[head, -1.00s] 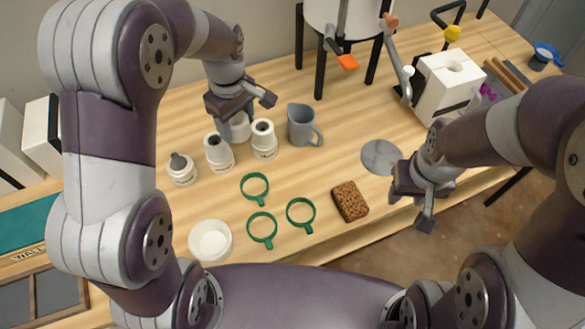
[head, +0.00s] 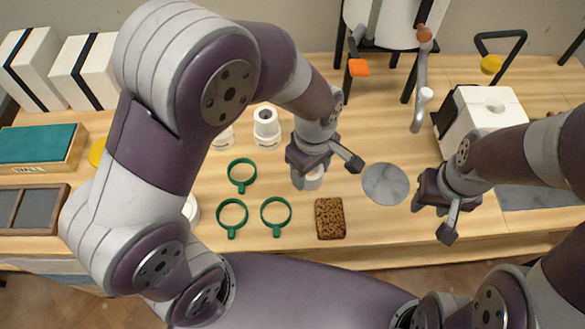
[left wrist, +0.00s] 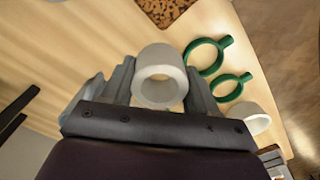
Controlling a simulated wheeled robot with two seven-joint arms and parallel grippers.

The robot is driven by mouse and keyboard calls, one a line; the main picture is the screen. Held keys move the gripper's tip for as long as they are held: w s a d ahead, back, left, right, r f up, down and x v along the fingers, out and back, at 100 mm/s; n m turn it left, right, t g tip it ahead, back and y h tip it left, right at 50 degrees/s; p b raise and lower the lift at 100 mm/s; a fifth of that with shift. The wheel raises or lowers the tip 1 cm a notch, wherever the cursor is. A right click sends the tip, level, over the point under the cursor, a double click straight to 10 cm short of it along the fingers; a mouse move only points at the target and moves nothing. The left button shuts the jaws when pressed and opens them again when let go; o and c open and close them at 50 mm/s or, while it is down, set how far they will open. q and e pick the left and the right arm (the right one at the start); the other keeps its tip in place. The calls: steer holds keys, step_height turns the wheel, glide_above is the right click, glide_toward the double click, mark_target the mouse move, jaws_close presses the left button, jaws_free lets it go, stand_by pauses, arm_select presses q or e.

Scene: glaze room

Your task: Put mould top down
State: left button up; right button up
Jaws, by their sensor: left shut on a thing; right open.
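My left gripper (head: 324,172) is shut on a white hollow cylinder (head: 314,181), above the table just left of a round grey disc (head: 385,183). In the left wrist view the cylinder (left wrist: 160,54) sits between both fingers with its round opening facing the camera. A white block mould (head: 490,112) with a black strap and a hole in its top stands at the right. I cannot tell which piece is the mould top. My right gripper (head: 434,217) is open and empty, right of the disc near the table's front edge.
Three green rings (head: 242,174) and a brown speckled sponge (head: 330,217) lie at the front. Strapped white blocks (head: 88,70) stand at the far left. The grey disc's top is clear.

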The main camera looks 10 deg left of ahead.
arm_select(q)
steer(key=w+a+f, duration=0.4)
steer(key=w, duration=0.1)
steer(key=shift+a+f, duration=0.25)
steer(key=shift+a, duration=0.15)
step_height(320, 180, down, 4)
steer(key=shift+s+a+r, duration=0.15)
arm_select(e)
steer(key=shift+w+d+f, duration=0.1)
steer(key=shift+w+d, duration=0.05)
steer(key=shift+d, duration=0.1)
arm_select(q)
steer(key=shift+f, duration=0.2)
steer(key=o, duration=1.1)
arm_select(e)
steer(key=shift+f, duration=0.1)
arm_select(q)
steer(key=shift+r, duration=0.1)
